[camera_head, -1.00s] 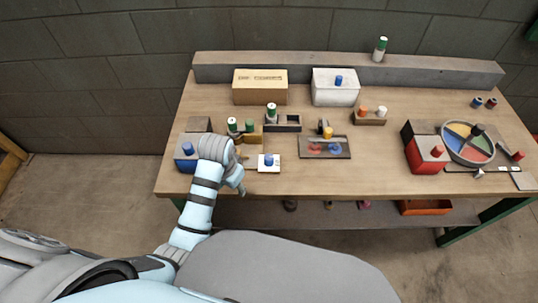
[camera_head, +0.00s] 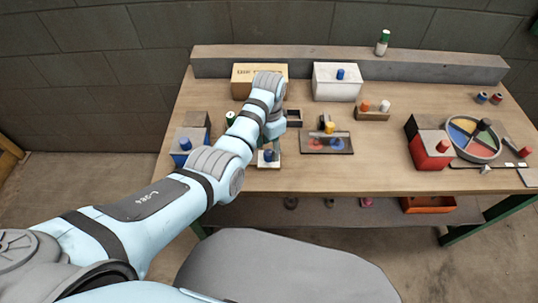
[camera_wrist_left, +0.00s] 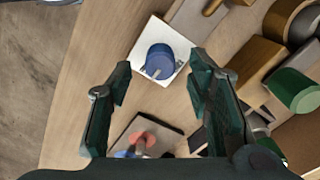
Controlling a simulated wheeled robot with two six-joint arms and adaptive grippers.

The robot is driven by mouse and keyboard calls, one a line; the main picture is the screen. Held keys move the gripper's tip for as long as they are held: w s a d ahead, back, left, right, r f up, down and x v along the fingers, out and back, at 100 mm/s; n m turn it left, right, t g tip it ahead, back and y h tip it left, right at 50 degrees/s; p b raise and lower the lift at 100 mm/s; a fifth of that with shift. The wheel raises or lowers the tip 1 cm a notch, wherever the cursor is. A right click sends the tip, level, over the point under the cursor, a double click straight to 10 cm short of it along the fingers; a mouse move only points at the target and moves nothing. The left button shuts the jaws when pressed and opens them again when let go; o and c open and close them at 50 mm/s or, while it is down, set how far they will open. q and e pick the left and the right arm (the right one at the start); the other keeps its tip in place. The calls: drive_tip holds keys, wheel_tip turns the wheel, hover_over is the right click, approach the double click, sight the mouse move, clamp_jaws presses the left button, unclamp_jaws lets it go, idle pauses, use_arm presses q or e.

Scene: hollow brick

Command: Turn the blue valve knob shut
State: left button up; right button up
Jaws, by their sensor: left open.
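The blue valve knob (camera_head: 268,156) sits on a small square white plate (camera_head: 270,164) near the front edge of the bench. In the left wrist view the round blue knob (camera_wrist_left: 158,60), with a pale pointer mark on it, stands on the white plate (camera_wrist_left: 138,51). My left gripper (camera_wrist_left: 160,72) is open, its two dark fingers apart on either side of the knob in that picture. No contact shows, and the height gap cannot be judged. In the head view my left gripper (camera_head: 272,144) is over the plate, partly hidden by my wrist. My right gripper is not in view.
Green-capped pieces lie close to the left gripper. A dark tray (camera_head: 342,147) with coloured shapes lies right of the plate. Open wood shows at the front right.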

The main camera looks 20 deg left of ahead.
use_arm(q)
wheel_tip(320, 180, down, 3)
drive_tip(key=shift+r+b, duration=0.1)
drive_tip(key=shift+b, duration=0.25)
clamp_jaws()
